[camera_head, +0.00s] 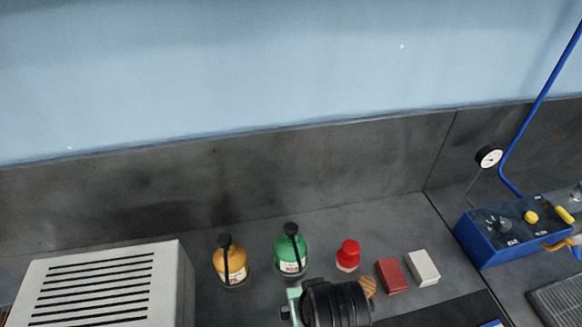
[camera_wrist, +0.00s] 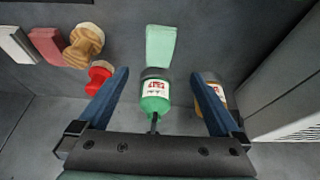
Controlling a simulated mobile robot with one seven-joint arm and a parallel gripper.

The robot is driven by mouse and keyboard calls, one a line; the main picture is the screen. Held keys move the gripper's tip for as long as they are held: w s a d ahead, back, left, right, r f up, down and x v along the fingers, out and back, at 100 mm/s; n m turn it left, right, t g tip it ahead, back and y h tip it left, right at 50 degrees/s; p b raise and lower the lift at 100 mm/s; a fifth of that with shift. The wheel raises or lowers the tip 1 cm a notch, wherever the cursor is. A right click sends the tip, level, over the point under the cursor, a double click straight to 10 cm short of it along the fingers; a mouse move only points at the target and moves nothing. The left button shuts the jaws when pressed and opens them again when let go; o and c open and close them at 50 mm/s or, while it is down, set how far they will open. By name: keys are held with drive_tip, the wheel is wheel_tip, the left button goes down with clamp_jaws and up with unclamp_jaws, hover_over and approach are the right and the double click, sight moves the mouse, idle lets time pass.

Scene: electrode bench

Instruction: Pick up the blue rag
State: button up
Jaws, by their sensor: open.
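I cannot make out a blue rag for certain in either view. A small blue patch (camera_head: 491,324) shows at the bottom edge of the head view, on a dark mat (camera_head: 450,312), mostly cut off; I cannot tell what it is. My gripper (camera_wrist: 160,75) is open in the wrist view, with its two blue fingers spread and nothing held. The green bottle (camera_wrist: 155,95) appears between the fingers in that picture. In the head view the black end of my arm hides part of the bench at the bottom middle.
A vented box (camera_head: 100,285) is left, a blue control box (camera_head: 510,232) right.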

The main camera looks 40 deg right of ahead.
approach(296, 292)
drive_tip(key=s+f, duration=0.2)
drive_tip(key=f, duration=0.1)
drive_tip(key=shift+a, duration=0.25)
drive_tip(key=shift+p+x, duration=0.55)
drive_tip(key=shift+x, duration=2.3)
drive_tip(key=shift+w+r, duration=0.1)
drive_tip(key=c, duration=1.5)
drive_tip(key=shift+r, duration=0.1)
drive_tip(key=shift+c, duration=0.2)
